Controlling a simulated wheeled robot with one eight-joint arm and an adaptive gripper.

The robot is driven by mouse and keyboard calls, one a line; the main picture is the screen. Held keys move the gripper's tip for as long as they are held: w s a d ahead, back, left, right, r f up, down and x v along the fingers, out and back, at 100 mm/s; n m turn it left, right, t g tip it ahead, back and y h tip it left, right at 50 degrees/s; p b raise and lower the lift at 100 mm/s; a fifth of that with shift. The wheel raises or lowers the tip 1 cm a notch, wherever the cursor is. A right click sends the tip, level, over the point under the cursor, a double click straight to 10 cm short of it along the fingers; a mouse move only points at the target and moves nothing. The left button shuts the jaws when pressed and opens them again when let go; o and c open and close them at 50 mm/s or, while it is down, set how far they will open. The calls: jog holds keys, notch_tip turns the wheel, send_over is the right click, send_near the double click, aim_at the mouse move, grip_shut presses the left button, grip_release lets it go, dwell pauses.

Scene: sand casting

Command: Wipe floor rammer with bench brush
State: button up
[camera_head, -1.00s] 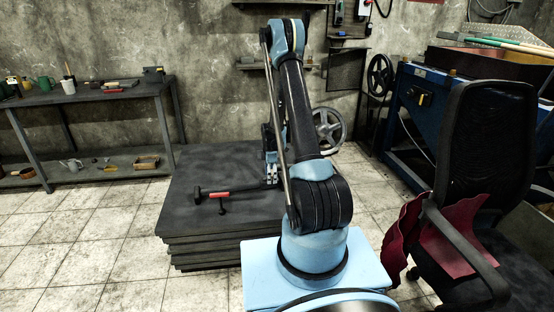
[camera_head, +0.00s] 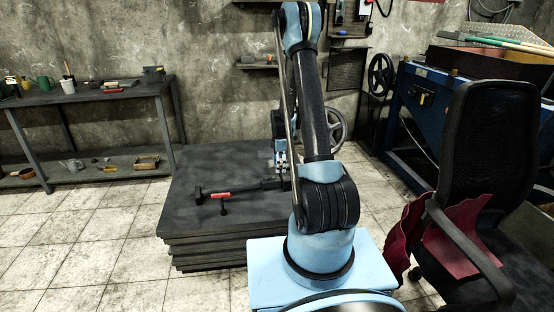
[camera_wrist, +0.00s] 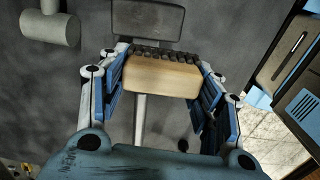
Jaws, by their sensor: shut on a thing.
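The bench brush (camera_wrist: 162,76) has a pale wooden block with a row of dark bristles on its far side. My gripper (camera_wrist: 160,92) is shut on it, with blue-and-white fingers at both ends of the block. In the head view my gripper (camera_head: 281,157) is low over the dark stack; the brush cannot be made out there. The floor rammer (camera_head: 248,189) seems to be the long dark tool with a red band lying on the stack. In the wrist view a pale shaft (camera_wrist: 140,118) passes under the brush, towards a grey block (camera_wrist: 148,20). Whether the bristles touch it is unclear.
The low stack of dark plates (camera_head: 205,160) has bare room at its back left. A small dark tool (camera_head: 224,207) lies near the red band. A workbench (camera_head: 95,95) stands at the left, a black chair (camera_head: 490,150) at the right, a blue machine (camera_head: 425,110) behind it.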

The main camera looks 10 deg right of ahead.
jog(key=shift+r, duration=1.05)
